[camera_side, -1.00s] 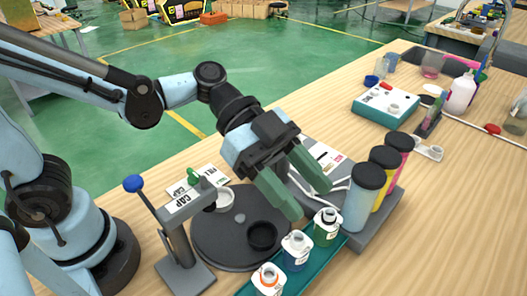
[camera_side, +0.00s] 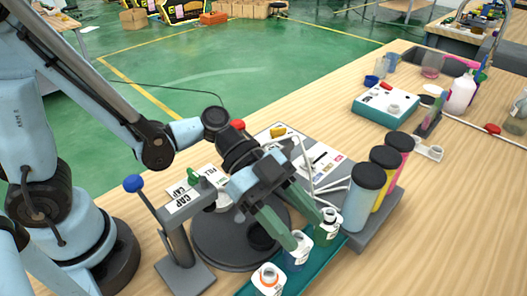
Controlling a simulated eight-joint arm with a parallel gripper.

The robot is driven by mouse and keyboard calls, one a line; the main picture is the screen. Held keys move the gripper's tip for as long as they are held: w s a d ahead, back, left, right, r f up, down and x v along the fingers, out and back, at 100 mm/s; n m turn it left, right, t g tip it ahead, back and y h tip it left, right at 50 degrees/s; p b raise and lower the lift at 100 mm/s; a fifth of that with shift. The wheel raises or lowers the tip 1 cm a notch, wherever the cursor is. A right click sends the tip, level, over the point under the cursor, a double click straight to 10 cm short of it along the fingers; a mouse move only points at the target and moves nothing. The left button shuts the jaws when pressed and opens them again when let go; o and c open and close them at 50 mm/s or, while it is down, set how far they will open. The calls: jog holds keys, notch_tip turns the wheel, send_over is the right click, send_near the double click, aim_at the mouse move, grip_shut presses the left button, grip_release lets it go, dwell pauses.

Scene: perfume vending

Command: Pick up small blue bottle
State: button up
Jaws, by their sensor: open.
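A teal tray (camera_side: 322,256) near the front edge holds three small white-capped bottles in a row. The small blue bottle (camera_side: 297,258) is the middle one, with the green bottle (camera_side: 328,228) to its upper right and the orange bottle (camera_side: 268,281) to its lower left. My gripper (camera_side: 305,233) is open and points down over the tray. Its left green finger overlaps the top of the blue bottle and its right finger is by the green bottle's top. I cannot tell whether either finger touches a bottle.
A dark round turntable (camera_side: 212,247) lies left of the tray, beside a capping stand (camera_side: 181,245) with a blue knob. Tall blue, yellow and pink dispensers (camera_side: 363,198) stand close on the right. A teal-and-white control box (camera_side: 386,105) is farther back. The right front of the table is clear.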

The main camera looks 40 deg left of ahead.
aim_at(296, 234)
notch_tip(296, 234, down, 2)
jog(key=shift+f, duration=0.15)
jog(key=shift+d+f, duration=0.2)
jog(key=shift+f, duration=0.1)
jog(key=shift+x, duration=1.25)
grip_shut()
